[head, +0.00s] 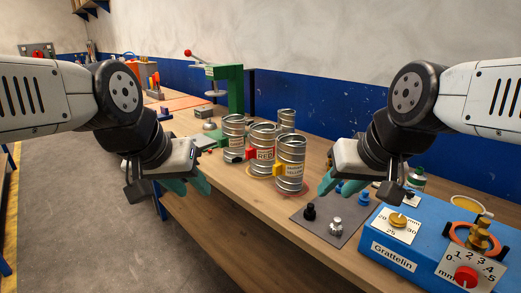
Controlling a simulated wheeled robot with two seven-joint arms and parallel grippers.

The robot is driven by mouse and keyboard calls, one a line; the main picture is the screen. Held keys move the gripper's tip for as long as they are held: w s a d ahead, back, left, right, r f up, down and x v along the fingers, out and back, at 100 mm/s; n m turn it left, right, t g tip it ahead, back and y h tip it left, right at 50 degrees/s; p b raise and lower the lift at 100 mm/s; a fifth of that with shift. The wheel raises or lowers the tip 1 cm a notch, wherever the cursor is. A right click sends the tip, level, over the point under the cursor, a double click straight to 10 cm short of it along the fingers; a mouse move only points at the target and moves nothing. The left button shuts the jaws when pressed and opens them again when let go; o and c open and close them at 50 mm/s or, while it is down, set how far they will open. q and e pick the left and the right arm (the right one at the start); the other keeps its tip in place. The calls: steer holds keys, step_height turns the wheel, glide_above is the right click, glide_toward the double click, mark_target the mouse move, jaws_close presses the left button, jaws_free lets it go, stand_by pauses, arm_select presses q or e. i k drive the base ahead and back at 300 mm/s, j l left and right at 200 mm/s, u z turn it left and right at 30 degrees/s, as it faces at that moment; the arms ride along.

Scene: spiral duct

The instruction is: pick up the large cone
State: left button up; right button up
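Several small knob-like pieces stand on a dark grey mat (324,231) at the right of the bench: a black one (310,212), a silver one (336,226) and a blue one (363,198). I cannot tell which piece is the large cone. A brass stepped piece (480,236) sits on the blue machine. My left gripper (188,187) hangs over the bench's front edge, left of the cans, its teal fingers apart and empty. My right gripper (336,184) is above the mat's far side, near the blue piece; its fingers look apart and hold nothing visible.
Ribbed metal cans with labels (291,162) stand mid-bench between my grippers. A blue machine (375,250) with dials fills the right front. A green press (232,92) stands behind the cans. The wooden bench top (240,185) is bare along its front edge.

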mark_target(209, 125)
steer(key=j+u, duration=0.15)
steer(key=j, duration=0.15)
steer(key=i+j+u, duration=0.95)
steer(key=i+j, duration=0.2)
steer(key=i+j+u, duration=0.35)
steer(key=i, duration=0.35)
steer(key=i+z, duration=0.2)
steer(key=i, duration=1)
steer(key=i+z, duration=0.2)
steer(key=z, duration=0.15)
steer(key=i+z, duration=0.35)
steer(key=i+j+z, duration=0.1)
steer(key=z, duration=0.2)
steer(key=i+l+z, duration=0.1)
steer(key=i+z, duration=0.15)
steer(key=z, duration=0.15)
steer(key=i+z, duration=0.2)
steer(key=z, duration=0.25)
steer(key=i+j+z, duration=0.1)
steer(key=i+z, duration=0.15)
steer(key=z, duration=0.15)
